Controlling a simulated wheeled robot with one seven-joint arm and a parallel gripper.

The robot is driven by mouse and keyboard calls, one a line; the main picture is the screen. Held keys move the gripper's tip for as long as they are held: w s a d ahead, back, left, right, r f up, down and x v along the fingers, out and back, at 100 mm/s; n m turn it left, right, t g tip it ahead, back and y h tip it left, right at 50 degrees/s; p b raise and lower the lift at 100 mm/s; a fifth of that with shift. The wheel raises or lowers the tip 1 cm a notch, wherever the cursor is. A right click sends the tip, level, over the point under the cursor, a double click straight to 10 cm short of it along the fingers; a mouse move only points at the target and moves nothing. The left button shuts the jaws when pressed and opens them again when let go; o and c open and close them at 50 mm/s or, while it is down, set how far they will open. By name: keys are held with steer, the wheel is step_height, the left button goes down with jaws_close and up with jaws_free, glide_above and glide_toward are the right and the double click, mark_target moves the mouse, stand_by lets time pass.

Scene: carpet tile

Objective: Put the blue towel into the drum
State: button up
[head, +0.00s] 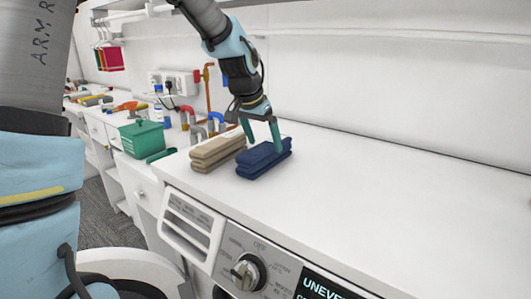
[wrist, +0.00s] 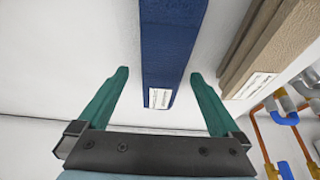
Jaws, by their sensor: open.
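The blue towel (head: 264,159) lies folded on the white top of the washing machine, at the right of a beige towel. In the wrist view the blue towel (wrist: 170,45) runs up the middle of the picture, with a white label at its near end. My gripper (head: 262,138) is above and at the blue towel, pointing down. Its green fingers (wrist: 158,82) are open, one on each side of the blue towel's labelled end, with gaps on both sides. The machine's control panel with its dial (head: 248,271) shows at the bottom. The drum is not in view.
The folded beige towel (head: 216,152) lies close beside the blue one; it also shows in the wrist view (wrist: 268,52). A green box (head: 142,139), pipes and bottles stand on the counter at left. The machine top (head: 400,195) is clear at right. A wall runs behind.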

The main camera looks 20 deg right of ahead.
mark_target(264, 146)
steer(key=shift+p+x, duration=1.25)
steer(key=shift+x, duration=1.35)
steer(key=shift+w+a, duration=0.15)
steer(key=shift+c, duration=0.2)
jaws_close()
